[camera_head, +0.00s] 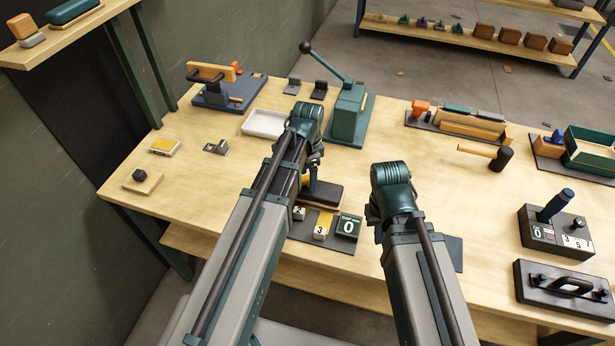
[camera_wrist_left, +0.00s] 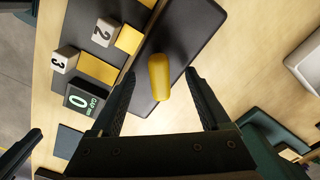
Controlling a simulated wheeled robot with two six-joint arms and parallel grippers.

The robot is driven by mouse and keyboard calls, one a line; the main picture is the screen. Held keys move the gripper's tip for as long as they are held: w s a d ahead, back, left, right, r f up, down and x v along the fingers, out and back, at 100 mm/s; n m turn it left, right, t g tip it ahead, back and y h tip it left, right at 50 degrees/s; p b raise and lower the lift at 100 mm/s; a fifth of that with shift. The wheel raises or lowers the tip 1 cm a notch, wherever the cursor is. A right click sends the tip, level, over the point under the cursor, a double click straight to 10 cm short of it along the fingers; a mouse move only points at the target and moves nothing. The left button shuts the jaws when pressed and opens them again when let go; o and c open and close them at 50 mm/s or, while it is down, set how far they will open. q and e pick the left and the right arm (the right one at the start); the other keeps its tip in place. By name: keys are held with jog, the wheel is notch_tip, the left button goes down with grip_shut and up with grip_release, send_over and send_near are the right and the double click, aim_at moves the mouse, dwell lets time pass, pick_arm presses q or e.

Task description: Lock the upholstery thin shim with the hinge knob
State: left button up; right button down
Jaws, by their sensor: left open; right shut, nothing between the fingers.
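A yellow, round-ended knob or handle (camera_wrist_left: 159,78) stands over a dark slab (camera_wrist_left: 188,30) in the left wrist view. In the head view the slab (camera_head: 326,193) is partly behind my left arm. My left gripper (camera_wrist_left: 157,80) is open, pointing down, with the yellow piece between its fingers and no visible grip on it. Beside the slab a dark board carries number blocks "2" (camera_wrist_left: 104,32) and "3" (camera_wrist_left: 64,61), yellow pads (camera_wrist_left: 97,70) and a gap display (camera_wrist_left: 84,102) reading 0. My right gripper (camera_wrist_left: 18,152) is shut and empty. I cannot pick out the thin shim.
A green lever press (camera_head: 349,112) stands behind my left arm, with a white tray (camera_head: 265,123) to its left. A small metal hinge-like piece (camera_head: 216,147) and a dark knob on a wooden block (camera_head: 139,176) lie left. A counter box (camera_head: 555,230) is right.

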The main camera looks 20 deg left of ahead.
pick_arm(q)
jog(key=shift+r, duration=0.1)
pick_arm(e)
jog(key=shift+r, duration=0.15)
pick_arm(q)
notch_tip(320, 180, up, 7)
jog(key=p, duration=0.7)
pick_arm(e)
notch_tip(320, 180, up, 7)
